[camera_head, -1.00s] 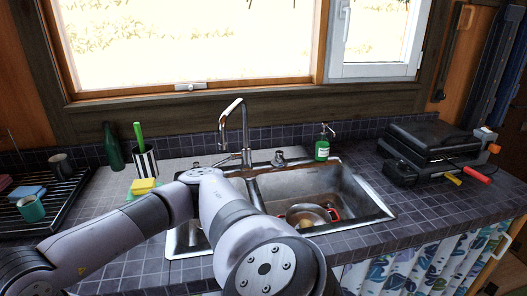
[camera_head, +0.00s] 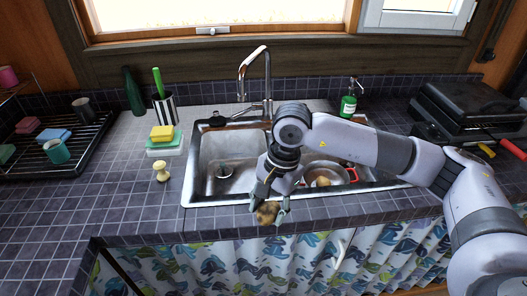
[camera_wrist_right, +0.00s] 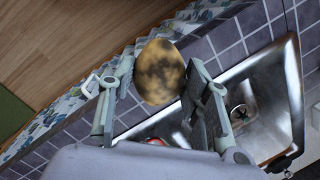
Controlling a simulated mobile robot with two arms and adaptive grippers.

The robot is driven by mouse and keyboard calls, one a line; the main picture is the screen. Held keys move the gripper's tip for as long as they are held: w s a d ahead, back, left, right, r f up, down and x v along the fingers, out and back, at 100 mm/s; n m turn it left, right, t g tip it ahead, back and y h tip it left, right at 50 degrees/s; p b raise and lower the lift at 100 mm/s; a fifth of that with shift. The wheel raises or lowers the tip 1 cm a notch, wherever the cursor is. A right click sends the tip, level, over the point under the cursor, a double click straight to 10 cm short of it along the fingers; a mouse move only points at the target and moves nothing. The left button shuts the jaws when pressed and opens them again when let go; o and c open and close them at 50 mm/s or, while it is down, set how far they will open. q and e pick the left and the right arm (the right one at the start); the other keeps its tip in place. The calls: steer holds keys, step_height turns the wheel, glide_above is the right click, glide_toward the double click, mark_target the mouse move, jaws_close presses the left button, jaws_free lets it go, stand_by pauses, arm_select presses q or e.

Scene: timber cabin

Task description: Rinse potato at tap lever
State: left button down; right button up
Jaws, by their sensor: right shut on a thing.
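My right gripper (camera_head: 268,206) is shut on a brown potato with dark, dirty patches (camera_head: 267,214). It holds the potato over the front rim of the counter, in front of the sink. In the right wrist view the potato (camera_wrist_right: 160,72) sits between the two fingers. The chrome tap (camera_head: 268,75) stands behind the sink, its spout over the back of the left basin. Its lever (camera_head: 245,109) is at its base, left of the stem. The left basin (camera_head: 228,158) is open to view, with its drain visible. No water is seen running. My left gripper is out of view.
A pan with red handles (camera_head: 345,176), holding a potato-like item (camera_head: 323,181), is in the right basin, partly behind my arm. Sponges (camera_head: 162,140), a brush (camera_head: 161,171), a striped cup (camera_head: 166,110) and a dish rack (camera_head: 85,150) are left. A soap bottle (camera_head: 348,105) stands behind the sink.

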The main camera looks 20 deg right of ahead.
steer(key=w+d+m+t+h, duration=0.2)
steer(key=w+m, duration=0.8)
steer(key=w, duration=0.2)
steer(key=w+d+r+m+t+h, duration=0.1)
steer(key=w+d+m+t, duration=0.2)
steer(key=w+m, duration=0.8)
steer(key=shift+w+d+h+b, duration=0.15)
steer(key=shift+w+h+b, duration=0.3)
steer(key=shift+w, duration=0.75)
steer(key=shift+s, duration=0.1)
steer(key=s+a, duration=0.2)
steer(key=s, duration=0.5)
steer(key=shift+s+a, duration=0.2)
steer(key=shift+a, duration=0.05)
